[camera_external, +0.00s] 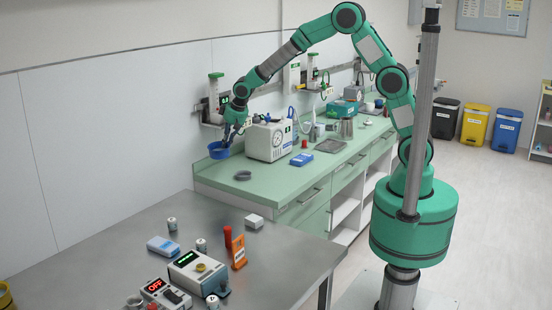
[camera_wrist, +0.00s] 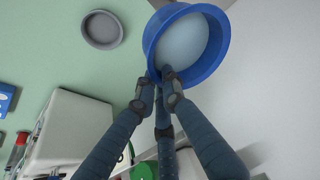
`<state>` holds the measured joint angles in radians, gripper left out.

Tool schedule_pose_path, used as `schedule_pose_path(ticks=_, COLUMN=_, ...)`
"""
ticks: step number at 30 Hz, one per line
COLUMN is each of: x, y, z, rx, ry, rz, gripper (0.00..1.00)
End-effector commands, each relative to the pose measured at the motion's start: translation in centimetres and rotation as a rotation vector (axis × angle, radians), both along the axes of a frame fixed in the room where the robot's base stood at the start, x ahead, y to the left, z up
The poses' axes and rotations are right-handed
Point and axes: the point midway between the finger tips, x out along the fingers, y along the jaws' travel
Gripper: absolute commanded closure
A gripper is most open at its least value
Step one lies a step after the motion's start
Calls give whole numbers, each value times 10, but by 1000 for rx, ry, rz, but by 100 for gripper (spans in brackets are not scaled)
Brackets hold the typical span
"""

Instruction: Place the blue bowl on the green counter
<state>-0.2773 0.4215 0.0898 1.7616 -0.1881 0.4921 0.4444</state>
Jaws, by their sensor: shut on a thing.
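The blue bowl (camera_external: 219,151) is at the near left end of the green counter (camera_external: 222,172), close to the wall. In the wrist view the bowl (camera_wrist: 224,47) is upright, its pale inside facing the camera, and it overlaps the border between the green top (camera_wrist: 50,55) and a grey surface. My gripper (camera_external: 229,141) is above the bowl's right side, shut on its rim; the fingertips (camera_wrist: 165,78) meet at the rim in the wrist view. Whether the bowl's base touches the counter or hangs just above it, I cannot tell.
A white device with a gauge (camera_external: 268,141) stands right of the bowl. A small grey dish (camera_external: 242,176) lies in front of it; a blue box (camera_external: 301,159) lies further right. The counter between bowl and dish is clear. A metal table (camera_external: 110,250) stands nearer.

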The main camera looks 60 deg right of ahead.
Motion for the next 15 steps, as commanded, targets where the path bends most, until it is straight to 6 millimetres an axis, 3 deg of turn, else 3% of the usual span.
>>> schedule_pose_path(ticks=1, x=-3, y=-20, z=3, rx=0, ry=-1, rz=-19, gripper=100)
schedule_pose_path(ticks=9, x=-25, y=-112, z=18, rx=1, ry=-2, rz=-133, gripper=100)
schedule_pose_path(ticks=15, x=-42, y=-164, z=27, rx=0, ry=-1, rz=-215, gripper=100)
